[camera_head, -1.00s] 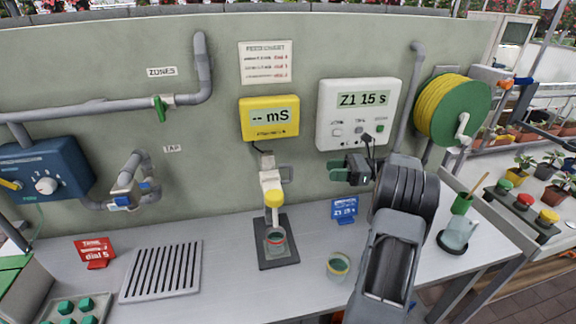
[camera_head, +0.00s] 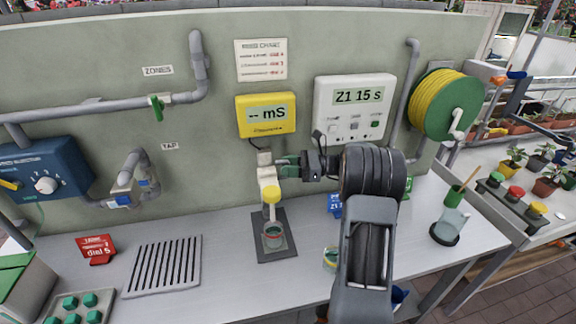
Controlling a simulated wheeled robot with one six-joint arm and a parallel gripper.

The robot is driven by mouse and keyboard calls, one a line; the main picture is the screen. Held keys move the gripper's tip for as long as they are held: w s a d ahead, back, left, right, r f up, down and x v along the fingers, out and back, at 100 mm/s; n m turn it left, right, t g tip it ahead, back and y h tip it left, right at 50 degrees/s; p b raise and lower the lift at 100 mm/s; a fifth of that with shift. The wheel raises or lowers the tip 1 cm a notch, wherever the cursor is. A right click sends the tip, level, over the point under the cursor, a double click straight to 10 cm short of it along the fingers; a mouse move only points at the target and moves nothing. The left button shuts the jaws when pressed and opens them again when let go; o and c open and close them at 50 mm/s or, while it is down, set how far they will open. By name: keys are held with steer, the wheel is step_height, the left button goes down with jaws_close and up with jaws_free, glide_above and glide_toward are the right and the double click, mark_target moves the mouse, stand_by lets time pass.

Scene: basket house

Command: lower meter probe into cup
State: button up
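The meter probe (camera_head: 271,194), with a yellow cap, hangs upright on a pale stand (camera_head: 265,172) against the wall. The clear cup (camera_head: 272,236) stands below it on a dark base plate (camera_head: 277,252); it seems to hold some liquid. Whether the probe tip is inside the cup is too small to tell. My gripper (camera_head: 284,165), with green fingers, is at the right side of the stand's upper part, where a grey handle showed earlier. The fingers hide that handle, and I cannot see whether they are closed on it. The yellow meter (camera_head: 266,114) reads "-- mS".
A second small cup (camera_head: 329,258) and a blue card (camera_head: 334,203) are partly behind my arm. A white timer box (camera_head: 353,108) hangs above my arm.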

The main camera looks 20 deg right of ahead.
steer(key=shift+c, duration=0.3)
jaws_close()
steer(key=shift+a, duration=0.1)
